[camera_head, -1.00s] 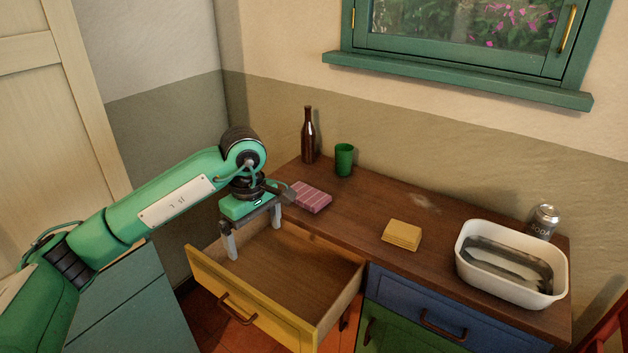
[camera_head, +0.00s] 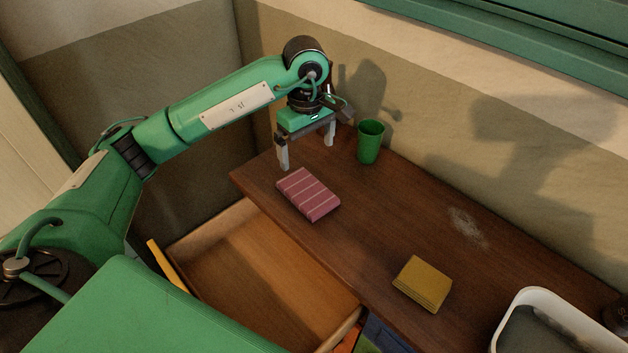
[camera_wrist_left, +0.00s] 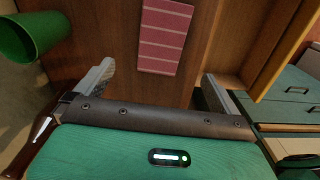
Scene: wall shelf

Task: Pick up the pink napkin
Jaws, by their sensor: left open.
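The pink napkin (camera_head: 308,194), folded with pale stripes, lies flat on the brown countertop (camera_head: 400,221). It also shows at the top middle of the left wrist view (camera_wrist_left: 164,36). My left gripper (camera_head: 306,158) is open and empty, above the counter's far left part, behind the napkin in the head view. In the left wrist view the napkin lies beyond the two spread fingers, between their lines and not touched. My right gripper does not show.
A green cup (camera_head: 370,142) stands just right of my left gripper. A yellow napkin stack (camera_head: 422,284) and a white tub (camera_head: 548,297) lie to the right. The open drawer (camera_head: 262,262) is in front. A dark bottle shows in the left wrist view (camera_wrist_left: 38,135).

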